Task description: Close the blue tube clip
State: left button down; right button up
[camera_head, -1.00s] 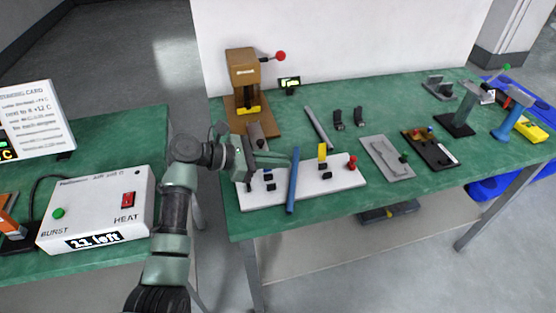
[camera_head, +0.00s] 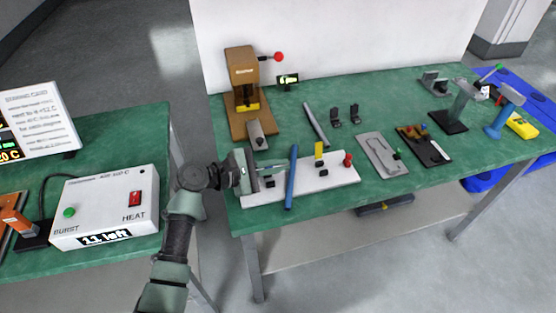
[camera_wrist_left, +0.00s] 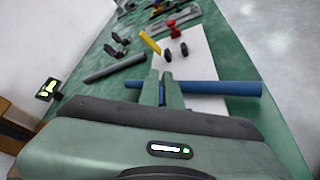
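The blue tube (camera_head: 291,180) lies across the white board (camera_head: 333,178) on the green bench; it also shows in the left wrist view (camera_wrist_left: 225,88). Small black clip parts (camera_head: 269,183) sit on the board left of the tube. A yellow upright piece (camera_head: 319,152) stands on the board right of the tube. Which part is the blue tube's clip is hard to tell. My left gripper (camera_head: 281,167) is low over the board beside the tube. Its fingers (camera_wrist_left: 161,78) look nearly together and hide part of the tube; contact is unclear. My right gripper is out of view.
A red knob (camera_head: 347,160) stands at the board's right end. A grey tube (camera_head: 316,124) and two black clips (camera_head: 345,116) lie behind. A brown press (camera_head: 243,90) stands at the back left. A heater box (camera_head: 105,207) is on the left bench.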

pick_arm(q)
jog(key=shift+s+f+m, duration=0.1)
jog(key=shift+s+m, duration=0.05)
jog(key=shift+m, duration=0.25)
dwell(0.3)
jog(key=c, duration=1.6)
grip_release()
jog(key=v, duration=0.7)
jog(key=shift+s+a, duration=0.3)
jog(key=shift+s, duration=0.05)
